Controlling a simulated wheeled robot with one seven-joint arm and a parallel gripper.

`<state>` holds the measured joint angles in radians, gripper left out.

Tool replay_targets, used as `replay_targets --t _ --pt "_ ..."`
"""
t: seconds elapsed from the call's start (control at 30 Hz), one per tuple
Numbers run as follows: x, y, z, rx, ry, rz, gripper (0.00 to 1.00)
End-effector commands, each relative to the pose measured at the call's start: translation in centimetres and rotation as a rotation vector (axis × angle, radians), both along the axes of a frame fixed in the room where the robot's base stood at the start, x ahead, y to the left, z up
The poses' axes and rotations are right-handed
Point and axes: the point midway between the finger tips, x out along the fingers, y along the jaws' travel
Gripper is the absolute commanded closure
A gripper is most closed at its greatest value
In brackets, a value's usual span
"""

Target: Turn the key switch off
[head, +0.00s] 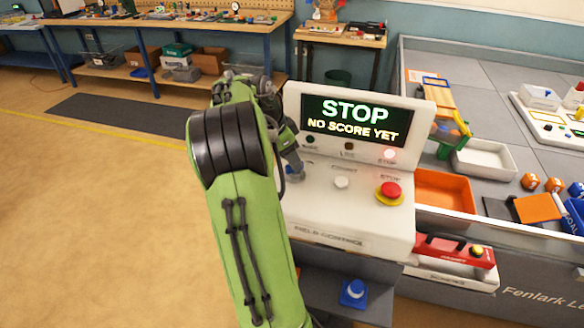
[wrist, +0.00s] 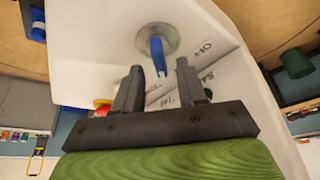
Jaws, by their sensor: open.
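The key switch (wrist: 158,52) shows in the wrist view as a blue key in a round metal plate on the white field control console. My gripper (wrist: 158,75) is open, with its two dark fingers pointing at the key. The key's lower end appears between or just beyond the fingertips; I cannot tell if they touch it. In the head view the key switch (head: 294,174) is partly hidden by my green arm and gripper (head: 290,160). The console screen (head: 350,121) reads "STOP" and "NO SCORE YET", and a lamp (head: 390,154) above the stop button is lit.
A white button (head: 341,182) and a red stop button (head: 391,190) on a yellow base sit right of the key on the console (head: 330,215). A blue button box (head: 354,292) is on a shelf below. An orange tray (head: 443,188) stands to the right. Open floor lies left.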

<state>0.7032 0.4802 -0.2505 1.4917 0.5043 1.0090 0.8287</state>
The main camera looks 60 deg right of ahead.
Motion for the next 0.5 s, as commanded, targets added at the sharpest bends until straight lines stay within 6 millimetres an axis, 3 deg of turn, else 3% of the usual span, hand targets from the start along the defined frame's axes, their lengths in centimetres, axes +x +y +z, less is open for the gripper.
replay_targets --t 0.13,0.4,0.5 --pt "-0.41 -0.51 -1.56 0.000 0.000 0.000 0.60" --pt "-0.39 -0.59 -1.61 -0.001 0.000 0.001 0.60" --pt "-0.40 -0.58 -1.60 -0.001 0.000 0.001 0.75"
